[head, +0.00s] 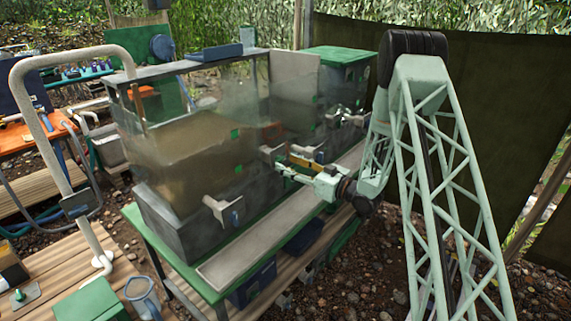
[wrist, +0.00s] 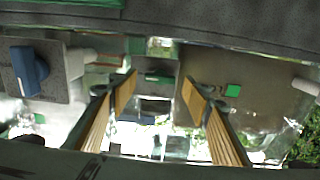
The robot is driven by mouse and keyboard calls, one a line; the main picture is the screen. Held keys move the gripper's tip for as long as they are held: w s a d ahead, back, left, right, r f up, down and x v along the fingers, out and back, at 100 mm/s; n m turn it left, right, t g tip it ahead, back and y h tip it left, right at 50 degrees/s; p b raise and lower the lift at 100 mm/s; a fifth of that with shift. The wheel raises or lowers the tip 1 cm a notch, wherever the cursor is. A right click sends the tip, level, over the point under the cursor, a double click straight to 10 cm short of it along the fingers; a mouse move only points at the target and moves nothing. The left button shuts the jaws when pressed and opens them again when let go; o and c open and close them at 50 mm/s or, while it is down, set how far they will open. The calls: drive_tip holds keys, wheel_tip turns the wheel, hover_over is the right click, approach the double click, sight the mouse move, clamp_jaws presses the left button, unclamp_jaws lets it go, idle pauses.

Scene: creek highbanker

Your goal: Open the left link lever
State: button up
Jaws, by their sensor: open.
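Two blue levers on pale fittings show on the front of the clear tank (head: 225,105) in the head view. The left blue lever (head: 235,217) is low on the tank's front, left of my gripper. The other blue lever (head: 319,157) is close to my gripper. I cannot tell for certain which is the link lever. My gripper (head: 286,168) is at the tank's front, fingers apart and empty. In the wrist view a blue lever (wrist: 28,68) on a grey plate lies left of the open fingers (wrist: 157,92), apart from them.
A green bench with a pale strip (head: 265,235) runs along the tank's front. A pale bent pipe (head: 60,150) rises at the left. Green tags mark the tank wall. A dark tarp (head: 480,100) hangs behind my arm. Blue bins (head: 255,283) sit beneath the bench.

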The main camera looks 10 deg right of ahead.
drive_tip(key=v, duration=1)
drive_tip(key=shift+s, duration=0.1)
idle(0.3)
drive_tip(key=b+v, duration=0.2)
drive_tip(key=v, duration=0.9)
drive_tip(key=shift+s+d, duration=0.25)
drive_tip(key=shift+s, duration=0.05)
drive_tip(key=shift+w, duration=0.1)
